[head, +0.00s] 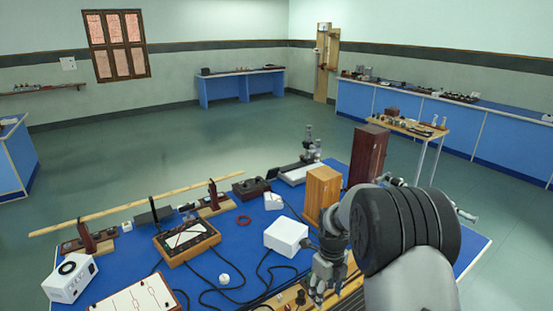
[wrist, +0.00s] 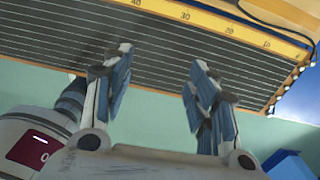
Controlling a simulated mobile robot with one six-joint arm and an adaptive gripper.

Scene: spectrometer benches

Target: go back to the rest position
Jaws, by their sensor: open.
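My gripper (head: 326,281) hangs over the front part of the blue-topped bench (head: 240,258), close to a wooden-framed board at the bench's lower edge. In the wrist view my gripper (wrist: 155,85) has its two fingers well apart, with nothing between them. Behind the fingers, the wrist view shows a dark ribbed panel (wrist: 150,45) with a yellow numbered scale (wrist: 215,22) along its edge. I cannot tell whether the fingertips touch the panel.
A white box (head: 286,236), a wooden box (head: 320,190) and a dark tall box (head: 367,153) stand near my arm. Cables lie on the bench. A meter in a wooden frame (head: 187,241) and a long wooden rod (head: 140,207) are further left. The floor behind is open.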

